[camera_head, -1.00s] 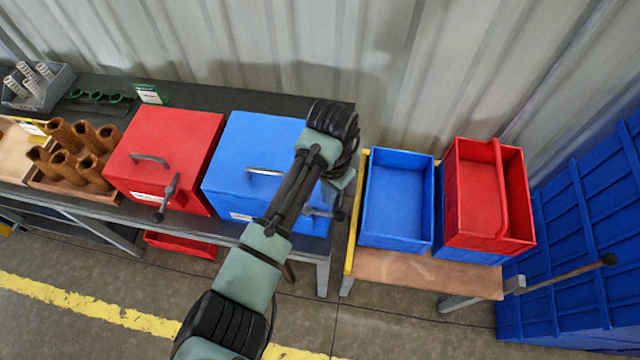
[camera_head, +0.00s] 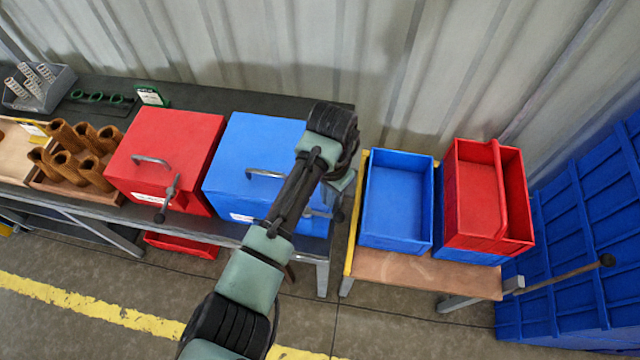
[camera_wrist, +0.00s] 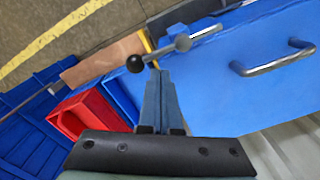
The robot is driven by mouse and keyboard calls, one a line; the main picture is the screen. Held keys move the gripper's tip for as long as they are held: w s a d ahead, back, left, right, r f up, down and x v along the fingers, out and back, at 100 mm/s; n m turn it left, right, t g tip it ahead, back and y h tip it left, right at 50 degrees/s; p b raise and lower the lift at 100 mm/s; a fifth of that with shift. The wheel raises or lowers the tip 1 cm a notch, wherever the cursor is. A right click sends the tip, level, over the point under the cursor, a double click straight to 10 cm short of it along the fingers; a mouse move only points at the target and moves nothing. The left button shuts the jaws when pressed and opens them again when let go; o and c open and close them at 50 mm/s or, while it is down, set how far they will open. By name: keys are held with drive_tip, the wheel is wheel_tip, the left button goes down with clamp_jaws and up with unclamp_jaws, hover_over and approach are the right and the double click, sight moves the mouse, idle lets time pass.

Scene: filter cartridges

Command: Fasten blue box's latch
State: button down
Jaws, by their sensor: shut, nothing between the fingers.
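The blue box (camera_head: 240,150) stands on the dark bench, at the right of the red box. Its latch shows only partly in the head view, behind my arm. In the wrist view the latch lever (camera_wrist: 160,54) has a grey pivot and a black ball knob, and lies across the edge of the blue box (camera_wrist: 225,85). My gripper (camera_wrist: 157,73) is shut and empty, its fingertips right beside the lever near the knob. I cannot tell whether they touch it. In the head view my arm hides most of the gripper.
The red box (camera_head: 165,150) has a similar latch (camera_head: 170,198). A metal handle (camera_wrist: 272,60) stands out from the blue box. A blue bin (camera_head: 395,200) and a red bin (camera_head: 480,195) sit on a low table at the right. Brown cartridges (camera_head: 70,150) stand at the left.

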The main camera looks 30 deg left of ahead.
drive_tip(key=shift+f, duration=0.25)
drive_tip(key=shift+f+b, duration=0.75)
drive_tip(key=shift+f, duration=0.4)
drive_tip(key=shift+r+p, duration=0.2)
drive_tip(key=shift+p, duration=0.2)
drive_tip(key=shift+s+d+p, duration=0.4)
drive_tip(key=shift+s+p, duration=0.2)
drive_tip(key=shift+p, duration=0.3)
